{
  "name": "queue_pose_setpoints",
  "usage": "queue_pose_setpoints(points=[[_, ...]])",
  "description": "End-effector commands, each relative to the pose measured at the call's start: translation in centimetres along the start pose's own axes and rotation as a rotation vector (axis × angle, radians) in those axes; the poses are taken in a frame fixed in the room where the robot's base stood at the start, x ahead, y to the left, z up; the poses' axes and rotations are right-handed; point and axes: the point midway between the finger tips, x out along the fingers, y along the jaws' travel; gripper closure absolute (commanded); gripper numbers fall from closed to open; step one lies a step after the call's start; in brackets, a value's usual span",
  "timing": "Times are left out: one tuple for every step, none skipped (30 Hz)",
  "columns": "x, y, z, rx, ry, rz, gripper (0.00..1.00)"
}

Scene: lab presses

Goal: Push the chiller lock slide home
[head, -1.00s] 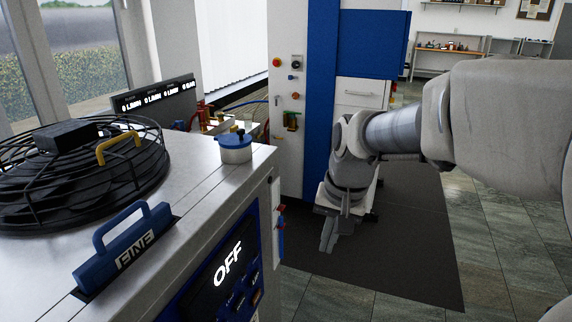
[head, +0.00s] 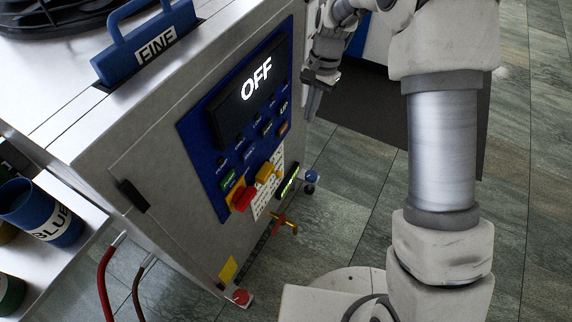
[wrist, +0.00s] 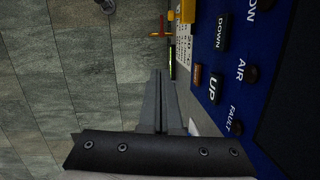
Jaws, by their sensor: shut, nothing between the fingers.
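The chiller (head: 150,165) is a grey cabinet with a blue control panel (head: 205,150) on its front and a lit OFF display (head: 256,83). Low on the panel are a red knob (head: 240,199) and a yellow knob (head: 267,173). I cannot tell which part is the lock slide. My gripper (head: 312,112) is shut and empty, pointing down just right of the panel, apart from it. In the wrist view the closed fingers (wrist: 163,75) point up beside the panel's UP button (wrist: 214,88); the yellow knob (wrist: 187,10) is partly cut off.
A red button (head: 240,297) sits near the floor. Red hoses (head: 103,275) hang at left. The tiled floor right is open.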

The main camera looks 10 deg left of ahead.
Motion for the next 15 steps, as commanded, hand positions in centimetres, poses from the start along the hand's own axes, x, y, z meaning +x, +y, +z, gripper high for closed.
queue_pose_setpoints(points=[[1.9, -0.4, -0.3, 0.011, -0.014, 0.009, 1.0], [2.7, -0.6, -0.4, 0.017, -0.021, 0.012, 1.0], [3.6, -0.8, -0.5, 0.025, -0.029, 0.017, 1.0], [4.3, -1.0, -0.6, 0.03, -0.034, 0.021, 1.0], [4.9, -1.2, -0.7, 0.036, -0.039, 0.024, 1.0], [5.6, -1.4, -0.7, 0.042, -0.045, 0.028, 1.0], [6.2, -1.5, -0.8, 0.046, -0.05, 0.031, 1.0], [6.6, -1.6, -0.8, 0.05, -0.053, 0.033, 1.0], [7.0, -1.7, -0.9, 0.054, -0.057, 0.035, 1.0], [7.4, -1.8, -0.9, 0.058, -0.06, 0.037, 1.0], [7.6, -1.8, -0.9, 0.06, -0.062, 0.038, 1.0], [7.8, -1.9, -0.9, 0.063, -0.064, 0.039, 1.0], [8.0, -1.9, -0.9, 0.065, -0.065, 0.04, 1.0], [8.0, -2.0, -1.0, 0.066, -0.066, 0.041, 1.0], [8.1, -2.0, -1.0, 0.066, -0.066, 0.041, 1.0]])
